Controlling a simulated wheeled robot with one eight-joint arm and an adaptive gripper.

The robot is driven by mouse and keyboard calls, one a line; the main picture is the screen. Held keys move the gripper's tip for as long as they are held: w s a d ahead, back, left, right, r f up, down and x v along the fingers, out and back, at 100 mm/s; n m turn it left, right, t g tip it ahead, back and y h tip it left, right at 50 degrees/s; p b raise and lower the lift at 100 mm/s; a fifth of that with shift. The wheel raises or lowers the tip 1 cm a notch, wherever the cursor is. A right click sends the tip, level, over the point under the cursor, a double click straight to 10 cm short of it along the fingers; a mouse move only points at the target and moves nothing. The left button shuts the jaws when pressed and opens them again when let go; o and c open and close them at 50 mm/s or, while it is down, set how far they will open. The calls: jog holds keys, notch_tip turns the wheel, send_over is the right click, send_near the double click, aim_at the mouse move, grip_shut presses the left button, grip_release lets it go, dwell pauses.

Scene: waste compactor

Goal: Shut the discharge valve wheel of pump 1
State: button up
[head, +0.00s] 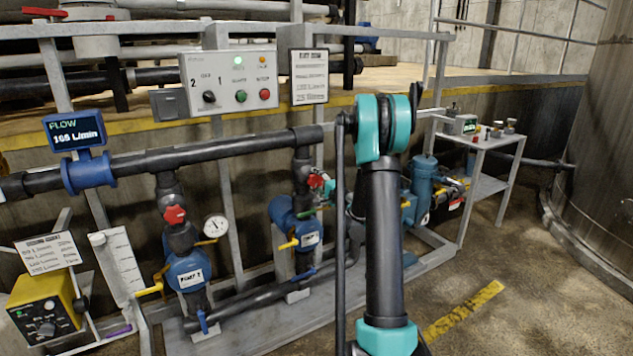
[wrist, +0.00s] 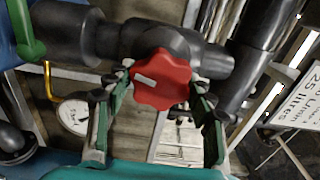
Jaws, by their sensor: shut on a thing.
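A red valve wheel (wrist: 160,80) with a pale mark on its face sits on a dark pipe fitting in the wrist view. My gripper (wrist: 161,88) has one finger on each side of it and is shut on its rim. In the head view the same red wheel (head: 315,181) shows on the right riser, above the right blue pump (head: 292,225), partly hidden by my gripper. Another red wheel (head: 175,214) is on the left riser, above the left blue pump (head: 190,272). The pump label numbers are too small to read surely.
A green handle (wrist: 22,32) and a round gauge (wrist: 73,116) lie left of the wheel in the wrist view. A control panel (head: 229,80), a blue flow display (head: 75,130) and a dark header pipe (head: 220,148) are behind. Floor at the front right is clear.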

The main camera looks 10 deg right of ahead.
jog(key=m, duration=0.4)
jog(key=shift+f+m, duration=0.15)
jog(key=shift+m, duration=0.15)
jog(key=m, duration=0.3)
jog(key=shift+m, duration=0.4)
jog(key=m, duration=0.4)
jog(key=shift+s+a+f, duration=0.1)
jog(key=m, duration=0.8)
jog(key=shift+a+m, duration=0.15)
jog(key=shift+m, duration=0.15)
jog(key=m, duration=0.3)
jog(key=shift+s+a+m, duration=0.1)
jog(key=shift+m, duration=0.2)
jog(key=m, duration=0.4)
jog(key=shift+a+m, duration=0.1)
jog(key=shift+m, duration=2)
